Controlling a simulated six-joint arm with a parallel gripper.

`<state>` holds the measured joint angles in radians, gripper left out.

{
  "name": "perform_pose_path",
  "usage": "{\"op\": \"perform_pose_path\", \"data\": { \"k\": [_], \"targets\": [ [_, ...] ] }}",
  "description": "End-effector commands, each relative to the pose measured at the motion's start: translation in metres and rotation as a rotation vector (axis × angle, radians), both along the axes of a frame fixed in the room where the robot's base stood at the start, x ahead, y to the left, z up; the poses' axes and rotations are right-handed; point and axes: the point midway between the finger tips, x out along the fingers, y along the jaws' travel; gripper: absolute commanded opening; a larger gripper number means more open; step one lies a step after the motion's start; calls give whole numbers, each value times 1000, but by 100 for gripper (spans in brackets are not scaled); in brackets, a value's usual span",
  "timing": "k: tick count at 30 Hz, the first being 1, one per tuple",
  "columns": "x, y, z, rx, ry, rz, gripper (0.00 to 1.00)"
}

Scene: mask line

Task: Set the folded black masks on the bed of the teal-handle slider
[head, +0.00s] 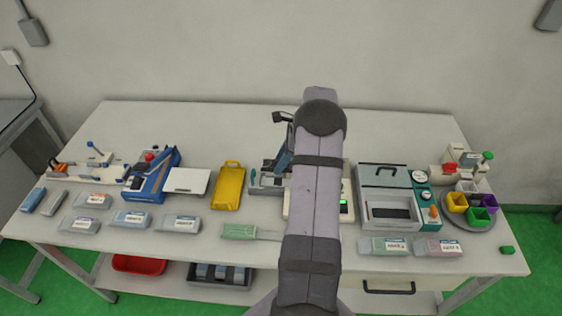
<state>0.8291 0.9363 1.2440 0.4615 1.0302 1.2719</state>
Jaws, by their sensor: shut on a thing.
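A grey machine (268,181) with a small teal handle (254,174) at its left side stands at the middle of the table. It looks like the teal-handle slider. My arm crosses in front of its right part. My gripper is hidden behind my arm, so I cannot see its fingers or what is between them. I cannot make out folded black masks for certain. A dark flat patch (391,212) shows in the front of the grey-lidded machine (382,180), too small to identify.
Several labelled packs line the front, including a green one (239,231). Coloured cups on a round tray (484,224) stand at the right.

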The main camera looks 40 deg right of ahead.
Motion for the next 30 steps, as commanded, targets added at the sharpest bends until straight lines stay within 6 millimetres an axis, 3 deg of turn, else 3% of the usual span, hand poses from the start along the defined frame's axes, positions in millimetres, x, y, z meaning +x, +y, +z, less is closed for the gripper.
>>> {"op": "perform_pose_path", "data": {
  "k": [8,30],
  "targets": [
    [0,0,-10,0,0,0,13],
    [0,0,-62,0,0,0,13]
  ]
}}
